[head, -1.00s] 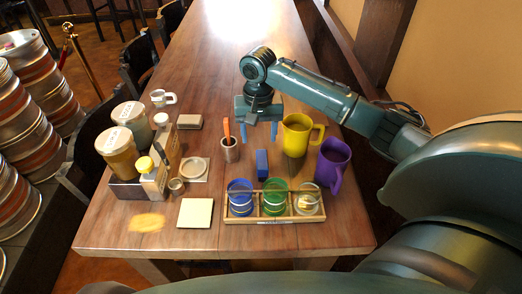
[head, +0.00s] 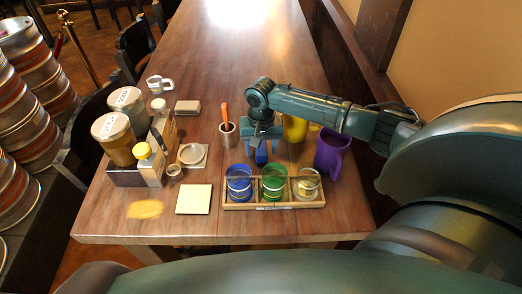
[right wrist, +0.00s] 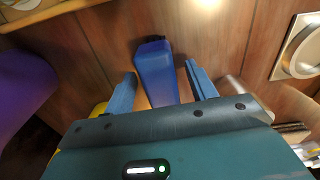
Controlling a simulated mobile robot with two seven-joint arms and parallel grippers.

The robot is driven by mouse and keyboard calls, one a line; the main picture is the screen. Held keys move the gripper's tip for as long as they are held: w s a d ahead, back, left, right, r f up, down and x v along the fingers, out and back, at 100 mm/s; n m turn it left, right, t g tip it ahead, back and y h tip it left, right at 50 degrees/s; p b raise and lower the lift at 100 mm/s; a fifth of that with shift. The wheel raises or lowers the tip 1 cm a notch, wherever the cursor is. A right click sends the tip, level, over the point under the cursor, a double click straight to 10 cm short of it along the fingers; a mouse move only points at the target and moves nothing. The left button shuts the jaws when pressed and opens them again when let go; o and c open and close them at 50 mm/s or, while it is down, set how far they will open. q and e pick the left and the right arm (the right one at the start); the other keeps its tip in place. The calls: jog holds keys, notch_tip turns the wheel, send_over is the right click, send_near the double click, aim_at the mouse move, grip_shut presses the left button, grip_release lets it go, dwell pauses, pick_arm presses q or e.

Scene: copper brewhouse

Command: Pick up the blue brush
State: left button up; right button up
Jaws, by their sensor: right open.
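The blue brush (head: 261,156) is a small blue block on the wooden table, behind the slotted wooden rack. My right gripper (head: 263,144) is over it in the head view and hides part of it. In the right wrist view, the brush (right wrist: 155,66) lies between and beyond the two blue fingertips of my open right gripper (right wrist: 161,80). A gap shows between the brush and each finger. My left gripper is not in view.
The wooden rack (head: 235,206) in front holds blue, green and clear glasses. A yellow jug (head: 295,128) and a purple mug (head: 332,150) stand to the right. A metal cup (head: 228,142) with an orange-handled tool stands just left. Jars and a pale pad (head: 194,199) are farther left.

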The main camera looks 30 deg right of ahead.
jog(key=shift+f, duration=0.6)
jog(key=c, duration=1.1)
jog(key=shift+r, duration=0.1)
notch_tip(320, 180, up, 10)
jog(key=shift+p, duration=0.5)
